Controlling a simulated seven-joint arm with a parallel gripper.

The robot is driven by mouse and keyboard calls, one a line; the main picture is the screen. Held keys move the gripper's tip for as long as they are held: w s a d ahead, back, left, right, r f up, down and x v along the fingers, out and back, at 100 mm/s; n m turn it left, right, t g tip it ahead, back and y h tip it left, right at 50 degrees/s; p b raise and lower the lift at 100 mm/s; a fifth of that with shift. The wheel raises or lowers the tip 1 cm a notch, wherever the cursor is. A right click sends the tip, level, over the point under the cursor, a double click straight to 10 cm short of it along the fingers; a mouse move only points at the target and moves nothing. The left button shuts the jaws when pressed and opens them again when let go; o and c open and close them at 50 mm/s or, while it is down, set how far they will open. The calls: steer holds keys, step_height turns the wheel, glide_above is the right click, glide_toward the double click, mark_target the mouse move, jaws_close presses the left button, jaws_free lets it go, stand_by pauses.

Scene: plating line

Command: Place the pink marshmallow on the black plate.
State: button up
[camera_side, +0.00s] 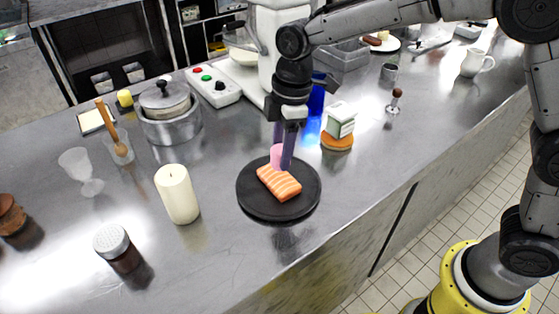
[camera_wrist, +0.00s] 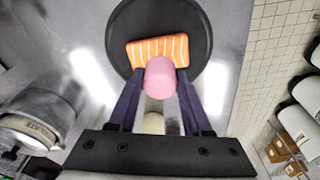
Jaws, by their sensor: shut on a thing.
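The pink marshmallow (camera_side: 276,154) is held between the two fingers of my gripper (camera_side: 282,158). In the wrist view the marshmallow (camera_wrist: 160,77) sits between the fingertips (camera_wrist: 158,84), overlapping the near edge of the salmon piece in the picture. The black plate (camera_side: 252,205) lies on the steel counter and carries an orange, white-striped salmon piece (camera_side: 280,184). The plate (camera_wrist: 197,25) and salmon (camera_wrist: 146,49) also show in the wrist view. My gripper is over the plate's back part; whether the marshmallow touches plate or salmon cannot be told.
A white candle (camera_side: 177,194) stands left of the plate, with a shaker (camera_side: 115,244) farther front left. A pot (camera_side: 168,116) is at back left. The counter's front edge is close by.

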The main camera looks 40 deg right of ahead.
mark_target(279, 162)
steer(key=shift+w+a+f, duration=0.1)
steer(key=shift+w+f, duration=0.05)
steer(key=shift+f, duration=0.75)
steer(key=shift+w+f, duration=0.1)
steer(key=shift+f, duration=0.8)
steer(key=shift+f, duration=0.15)
steer(key=o, duration=0.8)
steer(key=shift+c, duration=0.2)
steer(key=r, duration=0.4)
steer(key=d+r, duration=0.1)
steer(key=r, duration=0.7)
steer(key=shift+s+d+r, duration=0.15)
steer(key=shift+s+d, duration=0.1)
steer(key=shift+s, duration=0.05)
steer(key=s+d+r+m+t, duration=0.2)
steer(key=s+d+r+m, duration=0.2)
steer(key=s+d, duration=0.3)
steer(key=s+d+f+m+t, duration=0.1)
steer(key=s+d+f+m, duration=0.1)
steer(key=s+d+m, duration=0.3)
steer(key=s+d+f+m+t+h, duration=0.1)
steer(key=s+d+m, duration=0.4)
steer(key=s, duration=0.7)
step_height(279, 162, down, 2)
steer(key=shift+s+d+m+t, duration=0.3)
steer(key=shift+d+t, duration=0.1)
steer(key=shift+t, duration=0.2)
